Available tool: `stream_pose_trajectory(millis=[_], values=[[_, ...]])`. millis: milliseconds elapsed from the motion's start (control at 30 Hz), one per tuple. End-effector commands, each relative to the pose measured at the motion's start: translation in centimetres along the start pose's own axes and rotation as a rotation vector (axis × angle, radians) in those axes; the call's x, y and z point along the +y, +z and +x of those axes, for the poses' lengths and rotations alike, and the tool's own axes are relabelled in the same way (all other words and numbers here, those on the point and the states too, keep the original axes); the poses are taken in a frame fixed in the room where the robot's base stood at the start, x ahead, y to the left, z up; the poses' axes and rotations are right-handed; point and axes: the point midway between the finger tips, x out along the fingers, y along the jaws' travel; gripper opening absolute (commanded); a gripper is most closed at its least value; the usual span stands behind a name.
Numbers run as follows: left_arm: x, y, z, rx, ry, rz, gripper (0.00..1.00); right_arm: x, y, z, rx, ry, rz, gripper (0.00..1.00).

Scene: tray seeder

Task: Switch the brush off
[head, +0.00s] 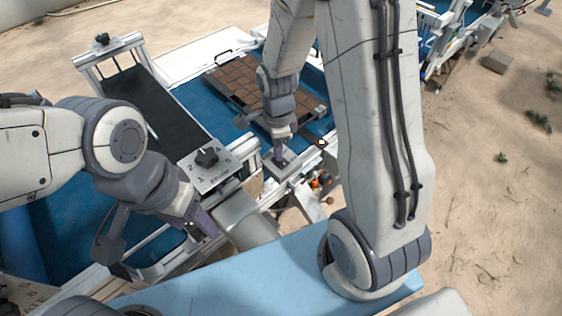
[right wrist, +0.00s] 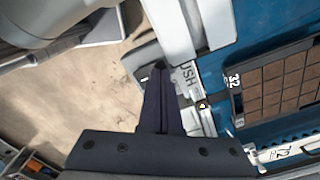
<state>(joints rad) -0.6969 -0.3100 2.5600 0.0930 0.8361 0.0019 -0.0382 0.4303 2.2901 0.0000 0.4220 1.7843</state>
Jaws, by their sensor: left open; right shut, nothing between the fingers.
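A small pale plate (right wrist: 148,55) with dark lettering, of which "USH" can be read, lies under my right gripper in the right wrist view. My right gripper (right wrist: 158,68) is shut and empty, its fingertips over this plate. Fingers cover part of the plate, and I cannot make out the brush switch or its position. In the head view my right gripper (head: 280,152) points down at the same small plate (head: 292,161) on the machine's frame. My left gripper (head: 203,229) is open and empty at the lower left, apart from the plate.
A black knob (head: 207,157) sits on a numbered panel at the end of a dark belt (head: 150,108). A tray of brown cells (head: 228,93) lies on the blue bed (head: 198,103) beyond. Metal rails surround my right gripper; sandy ground lies to the right.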

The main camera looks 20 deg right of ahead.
Motion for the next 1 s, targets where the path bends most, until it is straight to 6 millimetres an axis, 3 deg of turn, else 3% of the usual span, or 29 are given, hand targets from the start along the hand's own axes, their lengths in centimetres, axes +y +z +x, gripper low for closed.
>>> stream_pose_trajectory(millis=[800,1000], values=[[0.4,-0.3,-6.1,0.0,0.0,0.005,0.68,0.0,0.0,-6.6,0.0,-0.001,0.0,0.0],[0.5,-0.3,-6.3,0.0,0.0,0.007,0.68,0.0,0.0,-7.0,0.0,-0.001,0.0,0.0]])
